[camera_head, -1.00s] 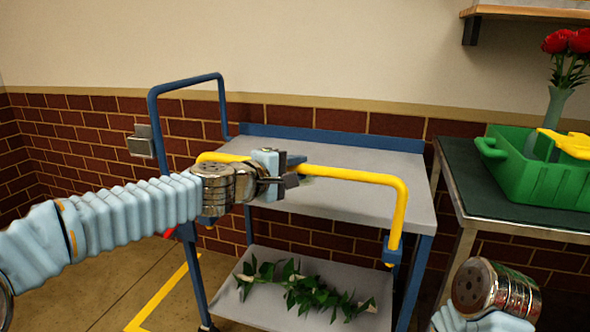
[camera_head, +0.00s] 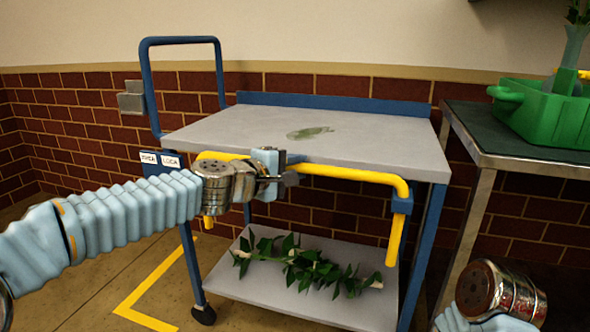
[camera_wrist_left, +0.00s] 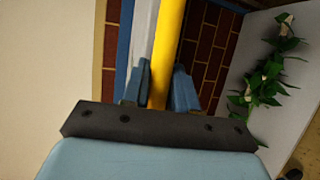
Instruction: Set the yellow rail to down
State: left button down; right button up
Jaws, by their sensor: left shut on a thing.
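The yellow rail (camera_head: 350,174) runs along the front of the grey cart. Its long bar lies just below the edge of the cart's top, and its right leg (camera_head: 395,240) passes the blue bracket (camera_head: 402,201) and hangs below it. My left gripper (camera_head: 275,178) is shut on the bar, left of its middle. In the left wrist view the rail (camera_wrist_left: 168,50) runs between the two blue fingers (camera_wrist_left: 160,90). The rail's left end is partly hidden behind my arm. Of my right arm only a wrist part shows at the bottom right; its fingers do not show.
The cart top (camera_head: 240,130) carries a flat green patch. A leafy garland (camera_head: 300,265) lies on the lower shelf (camera_head: 260,295). A blue push handle (camera_head: 180,40) rises at the left. A table (camera_head: 540,155) with a green crate (camera_head: 540,115) stands at the right.

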pick_arm(q)
jog(key=shift+f, duration=0.4)
jog(key=c, duration=1)
grip_release()
jog(key=shift+r, duration=0.1)
jog(key=shift+s+a+r, duration=0.1)
jog(key=shift+s+a, duration=0.25)
jog(key=shift+a, duration=0.05)
jog(key=b+v, duration=0.2)
jog(key=v, duration=1)
jog(key=shift+s+a, duration=0.25)
jog(key=shift+s, duration=0.1)
